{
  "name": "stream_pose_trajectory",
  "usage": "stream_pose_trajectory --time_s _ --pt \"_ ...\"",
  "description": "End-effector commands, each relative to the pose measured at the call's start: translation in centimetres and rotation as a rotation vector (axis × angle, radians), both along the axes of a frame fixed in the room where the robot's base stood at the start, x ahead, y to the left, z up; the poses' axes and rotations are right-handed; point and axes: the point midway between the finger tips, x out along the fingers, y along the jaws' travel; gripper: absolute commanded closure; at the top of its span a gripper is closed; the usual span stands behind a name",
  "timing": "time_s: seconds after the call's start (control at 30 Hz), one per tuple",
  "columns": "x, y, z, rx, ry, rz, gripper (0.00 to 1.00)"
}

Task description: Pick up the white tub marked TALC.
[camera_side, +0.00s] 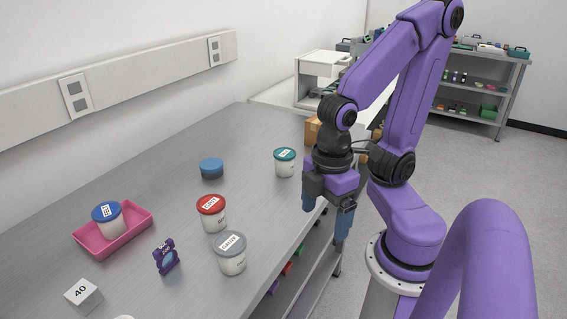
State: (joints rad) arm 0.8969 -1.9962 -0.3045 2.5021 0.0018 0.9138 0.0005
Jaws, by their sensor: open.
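Several white tubs with coloured lids and labels stand upright on the grey bench. One has a red lid (213,216), one a grey lid (232,258) and one a teal lid (285,165). One with a blue lid (112,222) stands in a pink tray (137,228). The labels are too small for me to tell which reads TALC. My gripper (326,213) is open and empty, pointing down over the bench's right edge. It is right of and nearer the camera than the teal-lidded tub, apart from every tub.
A blue round container (211,168) sits mid-bench. A small purple item (166,257) stands between the tray and grey-lidded tub. A white block marked 40 (84,295) is at the front left. Cardboard boxes (312,130) stand behind my gripper. The bench's far left is clear.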

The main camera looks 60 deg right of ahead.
Motion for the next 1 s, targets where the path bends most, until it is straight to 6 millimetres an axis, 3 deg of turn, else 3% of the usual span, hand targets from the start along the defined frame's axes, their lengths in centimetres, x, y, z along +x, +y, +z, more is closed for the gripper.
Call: stream_pose_trajectory --time_s 0.2,0.27,0.63,0.77,1.0 --pt "0.0 0.0 0.0 0.000 0.000 0.000 0.10" --pt "0.0 0.0 0.0 0.000 0.000 0.000 0.01" --pt "0.9 -0.1 -0.1 -0.029 -0.004 0.005 0.01" --pt "3.7 -0.5 -0.3 -0.124 -0.018 0.023 0.01" --pt "11.4 -3.0 -0.9 -0.394 -0.008 0.084 0.01"
